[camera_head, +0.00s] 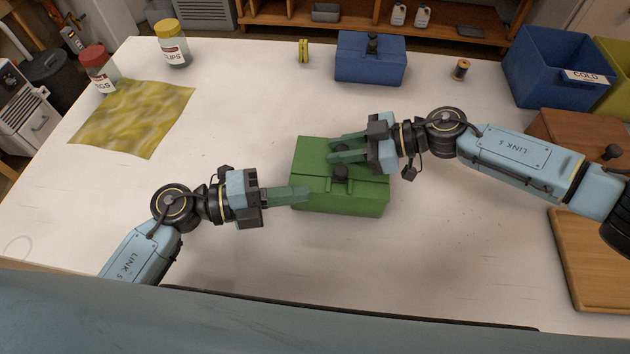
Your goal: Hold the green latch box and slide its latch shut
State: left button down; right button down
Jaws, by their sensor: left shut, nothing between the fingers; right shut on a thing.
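The green latch box (355,197) stands on the white table, near the middle. A dark round latch knob (340,174) sits on it, near the line between its rear and front parts. My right gripper (330,149) reaches in from the right over the rear part of the box, behind the knob. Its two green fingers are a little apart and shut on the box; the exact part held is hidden. My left gripper (306,192) is shut and empty, its fingertips at the left side of the box. I cannot tell whether they touch it.
A blue box (370,65) with a dark knob stands behind. A yellow cloth (135,115) and two jars (172,45) are at the left. A spool (461,69), a blue bin (560,70) and a wooden board (595,265) are at the right. The table's front is clear.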

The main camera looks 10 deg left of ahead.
jog(key=shift+w, duration=0.1)
pick_arm(q)
jog(key=v, duration=0.7)
jog(key=shift+a, duration=0.3)
jog(key=shift+s, duration=0.1)
